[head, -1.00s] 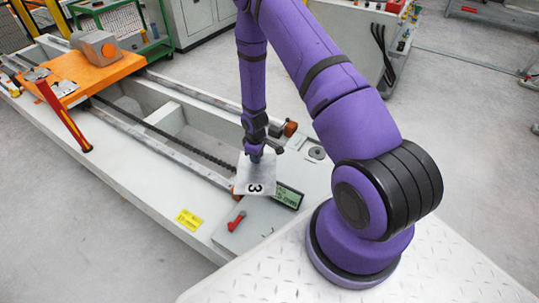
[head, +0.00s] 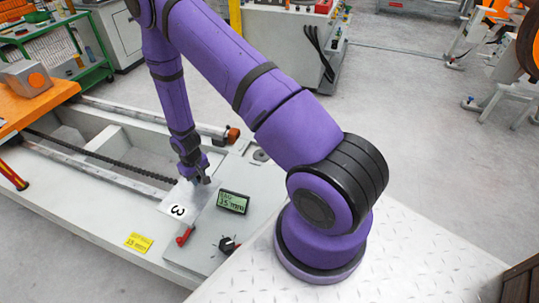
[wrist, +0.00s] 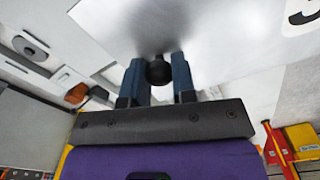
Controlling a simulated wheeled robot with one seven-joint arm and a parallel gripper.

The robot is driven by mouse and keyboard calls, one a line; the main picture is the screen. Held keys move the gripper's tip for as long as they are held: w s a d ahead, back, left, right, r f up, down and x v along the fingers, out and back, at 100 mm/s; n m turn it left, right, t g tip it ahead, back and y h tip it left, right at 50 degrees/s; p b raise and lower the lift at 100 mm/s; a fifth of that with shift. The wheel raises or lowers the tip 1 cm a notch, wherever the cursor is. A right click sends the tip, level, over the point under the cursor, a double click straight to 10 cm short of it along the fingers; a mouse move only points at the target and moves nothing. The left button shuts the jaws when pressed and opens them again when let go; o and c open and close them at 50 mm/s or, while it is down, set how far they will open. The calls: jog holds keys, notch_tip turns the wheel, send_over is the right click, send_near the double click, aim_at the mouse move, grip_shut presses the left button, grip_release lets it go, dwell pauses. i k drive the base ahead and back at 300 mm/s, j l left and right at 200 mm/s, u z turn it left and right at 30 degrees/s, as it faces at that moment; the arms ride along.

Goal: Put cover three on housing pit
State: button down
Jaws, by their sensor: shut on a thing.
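Cover three is a light grey flat plate (head: 178,207) marked with a black 3. My gripper (head: 197,183) is shut on it and holds it over the near end of the grey gantry bed. In the wrist view the plate (wrist: 225,35) fills the upper part. The fingers of my gripper (wrist: 158,72) close around a dark round knob (wrist: 159,73) on it. I cannot tell which opening is the housing pit; the plate may hide part of the panel beneath it.
A small display (head: 233,202) reading 15 mm, a red handle (head: 185,236) and a black knob (head: 229,244) sit close to the plate. A yellow label (head: 138,242) lies on the bed's front. An orange carriage (head: 20,105) stands on the rails at left.

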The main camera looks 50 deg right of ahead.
aim_at(262, 153)
jog(key=k+l+u, duration=0.1)
jog(key=l, duration=0.3)
jog(key=k+l+u, duration=0.1)
jog(key=l, duration=0.3)
jog(key=k+l+u, duration=0.1)
jog(key=k+l, duration=0.15)
jog(key=l, duration=0.15)
jog(key=k+l, duration=0.2)
jog(key=l, duration=0.2)
jog(key=i+l+u, duration=0.1)
jog(key=l, duration=0.3)
jog(key=i+l+u, duration=0.15)
jog(key=l, duration=0.2)
jog(key=i+l+u, duration=0.1)
jog(key=l, duration=0.3)
